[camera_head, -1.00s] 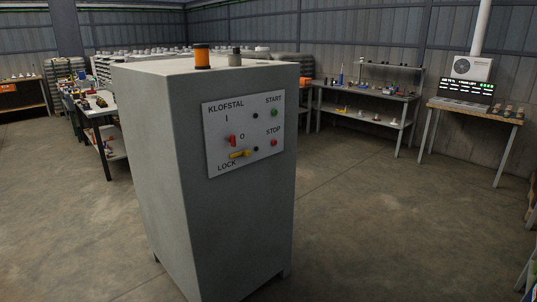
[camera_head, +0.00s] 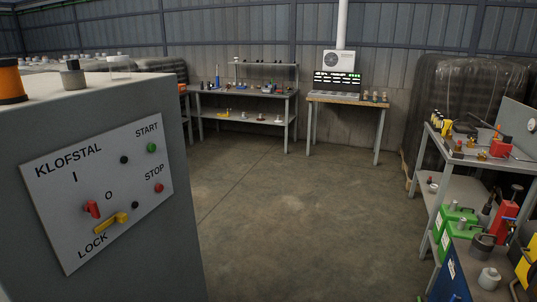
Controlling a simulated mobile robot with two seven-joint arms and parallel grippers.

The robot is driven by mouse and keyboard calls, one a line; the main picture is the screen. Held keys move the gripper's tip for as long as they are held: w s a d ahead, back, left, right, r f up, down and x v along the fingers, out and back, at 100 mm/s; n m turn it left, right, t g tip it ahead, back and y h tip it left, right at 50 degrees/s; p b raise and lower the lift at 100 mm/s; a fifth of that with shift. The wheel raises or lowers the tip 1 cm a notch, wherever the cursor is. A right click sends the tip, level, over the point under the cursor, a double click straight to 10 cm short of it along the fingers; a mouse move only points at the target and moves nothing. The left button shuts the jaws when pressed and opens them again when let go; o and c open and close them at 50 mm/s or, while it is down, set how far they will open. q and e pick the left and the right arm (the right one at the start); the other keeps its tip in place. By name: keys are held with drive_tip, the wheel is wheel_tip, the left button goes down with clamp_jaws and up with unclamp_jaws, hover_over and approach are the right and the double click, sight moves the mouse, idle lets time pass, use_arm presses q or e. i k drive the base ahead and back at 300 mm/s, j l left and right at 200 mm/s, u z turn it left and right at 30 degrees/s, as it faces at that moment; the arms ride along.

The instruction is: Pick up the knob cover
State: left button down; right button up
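A grey control cabinet (camera_head: 150,250) stands close at the left, with a light panel (camera_head: 60,200) marked KLOFSTAL. The panel carries a red knob (camera_head: 91,209), a yellow lock lever (camera_head: 112,222), a green START button (camera_head: 151,148) and a red STOP button (camera_head: 158,187). On the cabinet top are an orange and black cylinder (camera_head: 10,80), a grey capped piece (camera_head: 72,76) and a pale, see-through cup-like piece (camera_head: 119,67). I cannot tell for certain which thing is the knob cover. Neither of my grippers is in view.
Open concrete floor (camera_head: 280,220) lies right of the cabinet. A shelved workbench (camera_head: 245,95) and a wooden-topped table (camera_head: 345,99) with a display stand at the back wall. At the right, a cluttered bench (camera_head: 475,162) stands near green canisters (camera_head: 455,222) and a red tool (camera_head: 505,220).

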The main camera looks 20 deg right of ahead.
sight(489, 277)
drive_tip(key=i+l+z, duration=0.1)
drive_tip(key=i+z, duration=0.35)
drive_tip(key=i+j+z, duration=0.1)
drive_tip(key=i+z, duration=0.4)
drive_tip(key=i, duration=0.15)
drive_tip(key=i+z, duration=0.4)
drive_tip(key=i, duration=0.2)
drive_tip(key=i+j+z, duration=0.15)
drive_tip(key=i+z, duration=0.25)
drive_tip(key=i, duration=0.2)
